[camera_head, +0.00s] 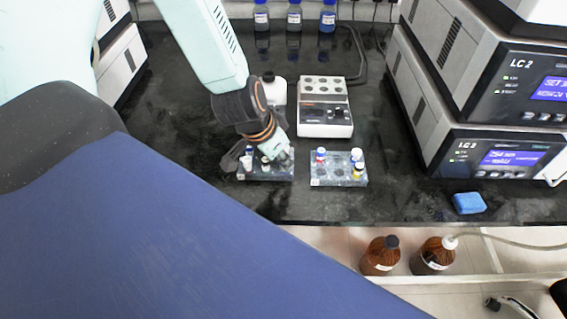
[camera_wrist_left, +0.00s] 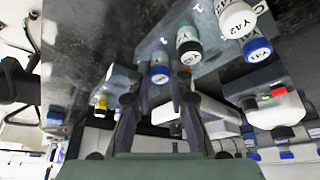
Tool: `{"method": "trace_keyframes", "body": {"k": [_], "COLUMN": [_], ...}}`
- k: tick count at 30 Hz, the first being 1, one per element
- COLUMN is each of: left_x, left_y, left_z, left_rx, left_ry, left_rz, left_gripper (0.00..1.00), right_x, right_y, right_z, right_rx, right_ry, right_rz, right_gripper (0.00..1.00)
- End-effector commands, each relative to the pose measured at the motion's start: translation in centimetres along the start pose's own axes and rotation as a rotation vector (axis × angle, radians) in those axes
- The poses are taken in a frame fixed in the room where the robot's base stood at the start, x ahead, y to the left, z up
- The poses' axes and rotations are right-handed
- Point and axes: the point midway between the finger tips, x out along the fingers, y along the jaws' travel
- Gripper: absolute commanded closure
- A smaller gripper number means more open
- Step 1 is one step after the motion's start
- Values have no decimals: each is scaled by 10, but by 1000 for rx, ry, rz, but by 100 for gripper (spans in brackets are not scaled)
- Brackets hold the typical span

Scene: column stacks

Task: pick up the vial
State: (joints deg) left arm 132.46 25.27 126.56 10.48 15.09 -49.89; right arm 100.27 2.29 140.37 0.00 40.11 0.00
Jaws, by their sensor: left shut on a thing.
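My left gripper (camera_head: 277,154) reaches down over the left vial rack (camera_head: 270,177) on the dark bench. In the left wrist view its fingers (camera_wrist_left: 159,84) are closed around a blue-capped vial (camera_wrist_left: 160,66). I cannot tell whether this vial is clear of its rack hole. Beside it in that view are a dark-capped vial (camera_wrist_left: 188,43), another blue-capped vial (camera_wrist_left: 256,48) and a white-capped vial (camera_wrist_left: 238,18). The gripper hides part of the left rack in the head view. My right gripper is not in view.
A second rack (camera_head: 328,182) with several vials stands just right. Behind are a heater block (camera_head: 325,118) and a white bottle (camera_head: 275,90). LC instruments (camera_head: 490,150) stand at right, with a blue sponge (camera_head: 468,203) near the front edge. Brown bottles (camera_head: 380,257) stand below the bench.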

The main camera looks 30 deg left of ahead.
Motion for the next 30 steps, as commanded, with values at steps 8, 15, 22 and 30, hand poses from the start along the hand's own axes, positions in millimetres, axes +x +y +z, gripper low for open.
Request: {"method": "trace_keyframes", "body": {"k": [8, 15, 22, 30], "left_x": [-12, -46, -74, -91], "left_y": [0, 0, 0, 0], "left_z": [-5, -19, -31, -38], "left_rx": [0, 0, 0, 0], "left_ry": [0, 1, 1, 0], "left_rz": [0, 1, 0, 0], "left_gripper": [97, 97, 97, 97], "right_x": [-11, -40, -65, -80], "right_y": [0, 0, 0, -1], "right_z": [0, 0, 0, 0], "right_rx": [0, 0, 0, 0], "right_ry": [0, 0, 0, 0], "right_rz": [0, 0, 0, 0], "right_gripper": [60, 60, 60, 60]}}
